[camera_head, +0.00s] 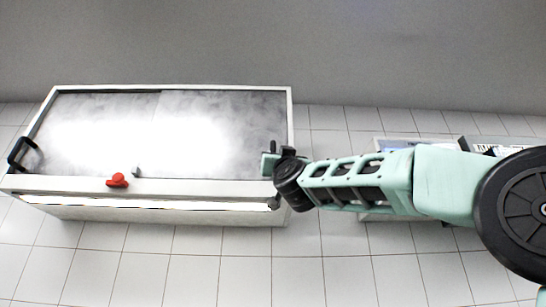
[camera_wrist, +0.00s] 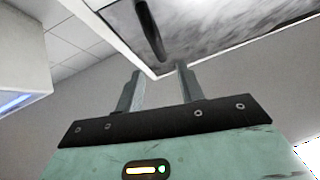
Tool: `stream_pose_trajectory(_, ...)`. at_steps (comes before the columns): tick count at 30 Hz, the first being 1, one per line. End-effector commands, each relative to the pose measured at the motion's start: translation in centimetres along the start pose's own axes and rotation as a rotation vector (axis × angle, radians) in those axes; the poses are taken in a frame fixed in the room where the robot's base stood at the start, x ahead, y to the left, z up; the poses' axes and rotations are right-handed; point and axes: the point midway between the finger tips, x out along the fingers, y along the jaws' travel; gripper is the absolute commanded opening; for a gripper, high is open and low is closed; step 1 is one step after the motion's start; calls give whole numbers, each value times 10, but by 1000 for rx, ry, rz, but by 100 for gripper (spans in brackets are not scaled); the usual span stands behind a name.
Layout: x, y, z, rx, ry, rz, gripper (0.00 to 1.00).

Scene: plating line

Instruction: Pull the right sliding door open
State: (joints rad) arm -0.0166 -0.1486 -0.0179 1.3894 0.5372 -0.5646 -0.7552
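The right sliding door (camera_head: 225,115) is a grey, cloudy panel in the white frame of a wide cabinet. It meets the left door (camera_head: 75,115) near the middle, and I see no open gap. A black bar handle (camera_wrist: 149,32) stands off the door's surface in the wrist view, and a dark upright piece at the cabinet's right edge in the head view seems to be the same handle (camera_head: 273,146). My gripper (camera_wrist: 160,68) is open, its two fingers apart and empty. The handle's near end lies between the fingertips in the picture, seemingly just beyond them; contact cannot be told.
A black handle (camera_head: 20,153) is at the cabinet's left end. A red knob-like part (camera_head: 117,180) and a small grey piece (camera_head: 136,172) sit on the front rail. Another pale unit (camera_head: 395,144) stands right, partly behind my arm. Tiled floor is clear in front.

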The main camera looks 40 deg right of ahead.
Motion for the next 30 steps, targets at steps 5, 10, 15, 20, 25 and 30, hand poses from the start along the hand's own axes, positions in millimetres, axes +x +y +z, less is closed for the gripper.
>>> stream_pose_trajectory(5,43,0,-4,0,-1,0,38)
stream_pose_trajectory(10,70,-1,-2,0,-2,-1,38)
stream_pose_trajectory(15,83,0,-1,0,-1,-1,38)
stream_pose_trajectory(20,86,0,0,1,-1,-1,38)
stream_pose_trajectory(25,86,0,1,1,-1,-1,38)
stream_pose_trajectory(30,86,0,1,1,-1,-1,5)
